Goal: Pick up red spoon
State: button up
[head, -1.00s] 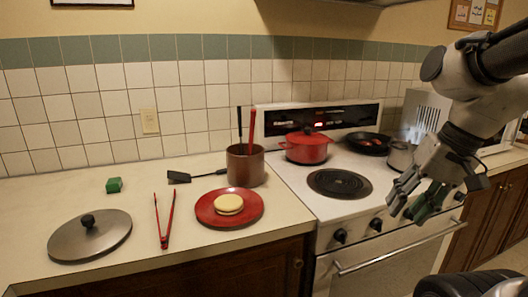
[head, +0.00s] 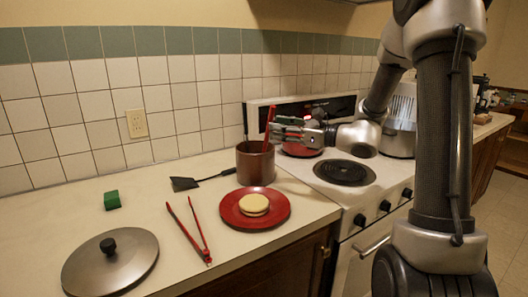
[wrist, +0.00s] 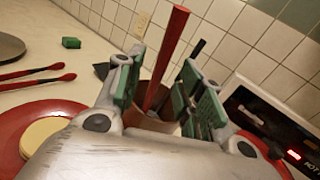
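The red spoon (head: 268,132) stands in the brown pot (head: 255,165), its handle tilted up and its lower end hidden inside. My gripper (head: 277,130) is at the handle, above the pot's rim, reaching in from the right. In the wrist view the spoon's red handle (wrist: 169,55) rises between the two green-padded fingers of my gripper (wrist: 160,90). The fingers are apart, with gaps beside the handle. A dark handle (wrist: 196,50) shows behind the right finger. The pot (wrist: 150,122) is mostly hidden by my gripper there.
A red plate (head: 235,217) with a round bun (head: 254,204) sits in front of the pot. A black spatula (head: 188,183), red tongs (head: 184,226), a lid (head: 80,272) and a green sponge (head: 112,199) lie left. The stove burner (head: 345,172) is right.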

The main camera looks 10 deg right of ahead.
jog(key=x, duration=0.4)
jog(key=shift+w, duration=0.1)
grip_shut()
jog(key=shift+r, duration=0.1)
